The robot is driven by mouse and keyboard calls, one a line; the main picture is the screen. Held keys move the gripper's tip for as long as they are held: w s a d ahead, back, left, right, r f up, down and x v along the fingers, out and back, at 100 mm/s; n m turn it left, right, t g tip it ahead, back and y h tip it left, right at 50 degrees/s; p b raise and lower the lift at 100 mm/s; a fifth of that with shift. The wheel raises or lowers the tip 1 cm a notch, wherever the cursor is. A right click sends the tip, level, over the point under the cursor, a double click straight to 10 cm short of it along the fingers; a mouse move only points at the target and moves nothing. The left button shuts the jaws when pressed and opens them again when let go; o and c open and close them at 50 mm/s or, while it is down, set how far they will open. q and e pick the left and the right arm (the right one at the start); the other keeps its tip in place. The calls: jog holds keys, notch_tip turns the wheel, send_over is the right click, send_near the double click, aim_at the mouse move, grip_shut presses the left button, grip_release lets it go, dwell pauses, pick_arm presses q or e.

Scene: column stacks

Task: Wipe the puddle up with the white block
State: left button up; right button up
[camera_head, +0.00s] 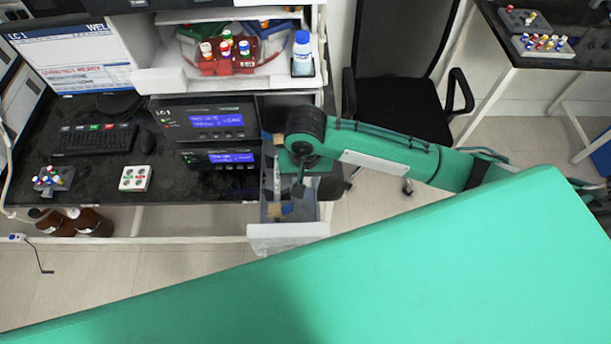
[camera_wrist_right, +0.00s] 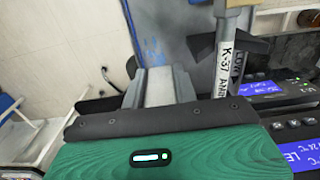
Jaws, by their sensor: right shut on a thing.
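My right arm comes in from the right in the head view. My right gripper (camera_head: 298,187) points down over the open white drawer (camera_head: 288,232) at the front of the bench. In the right wrist view, the gripper (camera_wrist_right: 160,78) is shut on a pale block, which looks like the white block (camera_wrist_right: 159,88); only part of it shows between the fingers. I cannot make out a puddle in either view. My left gripper is not in view.
A labelled column (camera_wrist_right: 226,60) stands close beside the fingers. Instrument units with blue displays (camera_head: 217,121) are left of my gripper. A black chair (camera_head: 397,105) is behind my arm.

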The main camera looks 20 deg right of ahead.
aim_at(306, 204)
jog(key=shift+f, duration=0.1)
jog(key=shift+s+a+r+p, duration=0.2)
jog(key=shift+s+p, duration=0.5)
jog(key=shift+p, duration=0.15)
jog(key=shift+s+a+f+p, duration=0.1)
jog(key=shift+s+a+p, duration=0.1)
jog(key=shift+s+p, duration=0.45)
jog(key=shift+s+a+f+p, duration=0.1)
jog(key=shift+s+a+p, duration=0.1)
jog(key=shift+s+p, duration=0.45)
jog(key=shift+w+d+f, duration=0.1)
jog(key=shift+w+d, duration=0.1)
jog(key=shift+w, duration=0.25)
jog(key=shift+w+d, duration=0.15)
jog(key=shift+w, duration=0.3)
